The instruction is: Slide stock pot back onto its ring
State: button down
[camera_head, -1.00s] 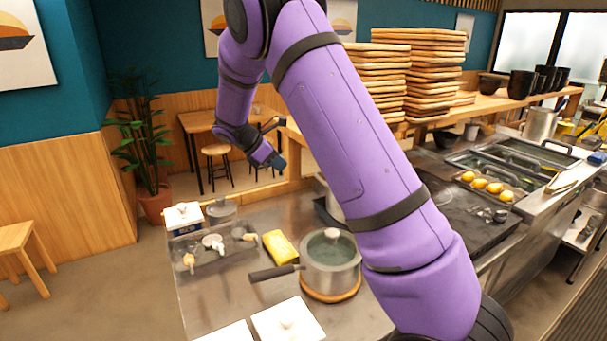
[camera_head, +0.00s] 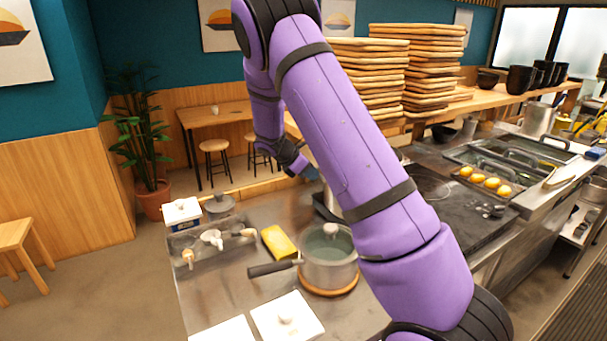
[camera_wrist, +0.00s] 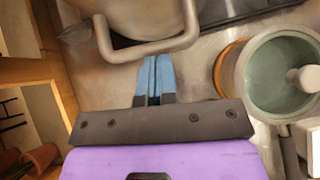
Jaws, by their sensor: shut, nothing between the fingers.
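The stock pot (camera_wrist: 140,18) is the large metal pot at the top of the wrist view, with a squared loop handle facing me. In the head view my arm hides most of it. My gripper (camera_wrist: 155,62) is shut and empty. Its blue fingertips are close to the loop handle, just below it in the wrist view; I cannot tell whether they touch. In the head view my gripper (camera_head: 302,168) is left of my purple upper arm, above the counter's far side. A dark flat plate (camera_wrist: 232,12) lies beside the pot. I cannot make out the pot's ring.
A glass-lidded saucepan (camera_head: 328,262) stands on a wooden ring (camera_head: 330,291) at the near side, right of my gripper in the wrist view. A yellow cloth (camera_head: 279,242), a tray of utensils (camera_head: 212,252) and a white board (camera_head: 287,317) lie on the steel counter. Board stacks (camera_head: 430,70) stand behind.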

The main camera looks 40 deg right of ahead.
jog(key=shift+d, duration=0.1)
jog(key=s+d, duration=0.4)
jog(key=d, duration=1.1)
jog(key=s+d, duration=0.3)
jog(key=d, duration=1.3)
jog(key=shift+s, duration=0.4)
jog(key=shift+d, duration=0.1)
